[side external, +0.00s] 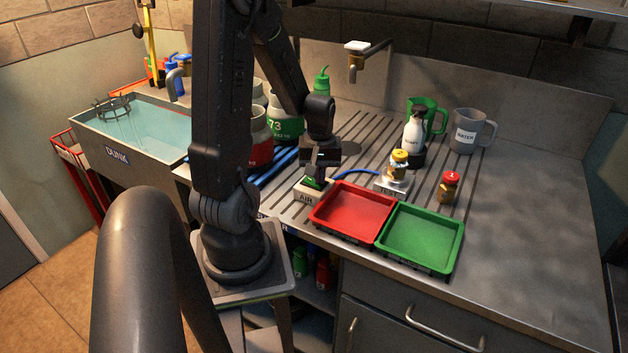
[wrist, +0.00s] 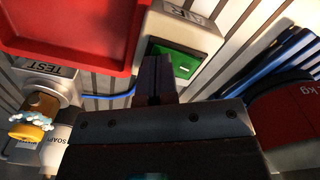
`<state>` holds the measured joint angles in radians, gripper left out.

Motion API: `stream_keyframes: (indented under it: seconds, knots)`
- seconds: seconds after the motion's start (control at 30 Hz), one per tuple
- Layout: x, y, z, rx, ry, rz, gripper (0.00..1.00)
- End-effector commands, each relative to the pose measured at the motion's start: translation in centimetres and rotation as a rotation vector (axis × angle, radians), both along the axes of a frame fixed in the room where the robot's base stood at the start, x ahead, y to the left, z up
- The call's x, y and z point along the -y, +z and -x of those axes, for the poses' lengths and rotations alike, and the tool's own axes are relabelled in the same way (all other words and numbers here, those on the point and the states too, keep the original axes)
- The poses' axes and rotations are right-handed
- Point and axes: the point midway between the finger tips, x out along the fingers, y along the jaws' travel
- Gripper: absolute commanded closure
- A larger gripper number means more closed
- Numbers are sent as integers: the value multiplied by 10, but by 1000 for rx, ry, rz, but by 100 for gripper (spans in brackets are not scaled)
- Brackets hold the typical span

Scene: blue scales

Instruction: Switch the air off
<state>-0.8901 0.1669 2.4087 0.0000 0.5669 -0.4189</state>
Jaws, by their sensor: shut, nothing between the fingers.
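The air switch is a pale box labelled AIR (side external: 307,195) with a green rocker on top, behind the left corner of the red tray. In the wrist view the green rocker (wrist: 178,62) shows clearly on the box. My gripper (side external: 316,180) is shut and empty, its fingertips right at the switch. In the wrist view the shut fingers (wrist: 157,75) lie beside the rocker; I cannot tell whether they touch it.
The red tray (side external: 335,225) and green tray (side external: 408,255) are empty at the counter's front. A small red-capped jar (side external: 449,184) stands right of the stand. A soap bottle (side external: 412,133), green mug (side external: 437,112) and grey jug (side external: 470,132) stand behind. The dunk sink (side external: 90,150) is left; the right counter is clear.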

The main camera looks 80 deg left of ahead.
Motion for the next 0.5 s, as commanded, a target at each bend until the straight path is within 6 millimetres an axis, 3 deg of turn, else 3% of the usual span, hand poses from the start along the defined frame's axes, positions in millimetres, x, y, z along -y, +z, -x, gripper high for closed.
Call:
stream_keyframes:
  seconds: [0.5]
  knots:
    - [-1, 40, 0, 3, 0, -3, 100]
